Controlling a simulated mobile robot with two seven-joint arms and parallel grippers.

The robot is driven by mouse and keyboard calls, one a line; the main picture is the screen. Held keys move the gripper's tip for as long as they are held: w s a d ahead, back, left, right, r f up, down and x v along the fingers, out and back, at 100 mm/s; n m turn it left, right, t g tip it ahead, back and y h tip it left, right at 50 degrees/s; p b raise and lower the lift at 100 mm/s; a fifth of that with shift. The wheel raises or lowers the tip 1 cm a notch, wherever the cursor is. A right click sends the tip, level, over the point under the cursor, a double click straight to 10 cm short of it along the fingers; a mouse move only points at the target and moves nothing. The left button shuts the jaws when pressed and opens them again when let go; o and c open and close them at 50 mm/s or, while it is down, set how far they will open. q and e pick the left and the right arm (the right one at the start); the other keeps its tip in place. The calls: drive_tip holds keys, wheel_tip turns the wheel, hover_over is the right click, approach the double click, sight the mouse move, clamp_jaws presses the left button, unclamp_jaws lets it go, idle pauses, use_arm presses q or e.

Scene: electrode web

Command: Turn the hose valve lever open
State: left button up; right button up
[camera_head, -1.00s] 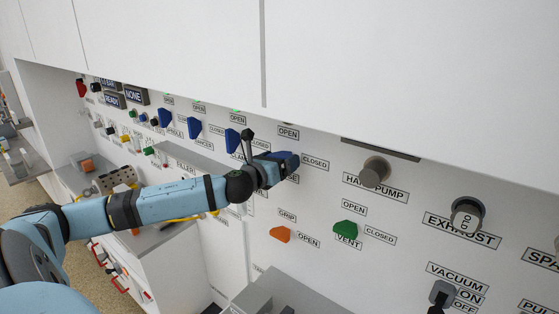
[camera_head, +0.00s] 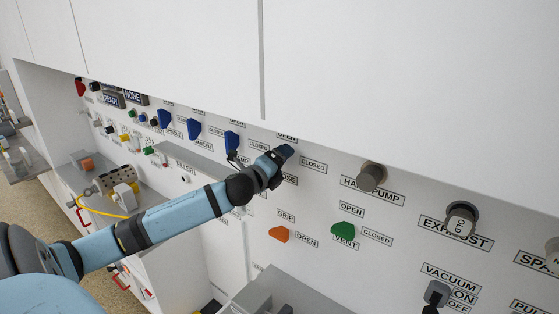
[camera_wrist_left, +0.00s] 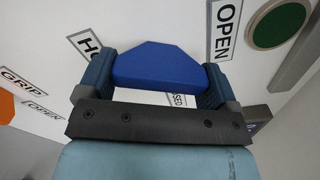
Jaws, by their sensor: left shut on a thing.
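The hose valve lever, a blue pointed handle, shows in the left wrist view (camera_wrist_left: 157,64) between the fingers of my left gripper (camera_wrist_left: 155,80). A partly covered label beginning "HO" lies beside it. In the head view my left gripper (camera_head: 277,158) is shut on the lever at the wall panel and hides most of it. The gripper tilts up and right, its tip just below the OPEN label (camera_head: 287,136) and up-left of the CLOSED label (camera_head: 313,165). My right gripper is not in view.
An orange grip lever (camera_head: 279,234) and a green vent lever (camera_head: 343,231) sit lower on the panel. Another blue lever (camera_head: 232,140) is close on the left. A grey hand pump knob (camera_head: 372,175) is on the right. White cabinets (camera_head: 400,70) overhang the panel.

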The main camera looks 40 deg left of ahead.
use_arm(q)
drive_tip(key=n+p, duration=0.1)
drive_tip(key=n, duration=0.3)
drive_tip(key=shift+r+n+p, duration=0.15)
drive_tip(key=shift+n+p, duration=0.2)
drive_tip(key=shift+n, duration=0.05)
idle(0.4)
drive_tip(key=o, duration=0.7)
drive_tip(key=shift+o, duration=0.2)
drive_tip(key=s+d+b, duration=0.1)
drive_tip(key=s+b, duration=0.1)
drive_tip(key=s, duration=1.1)
drive_tip(key=shift+s+d+b, duration=0.25)
drive_tip(key=shift+s+b, duration=0.1)
drive_tip(key=shift+s, duration=0.05)
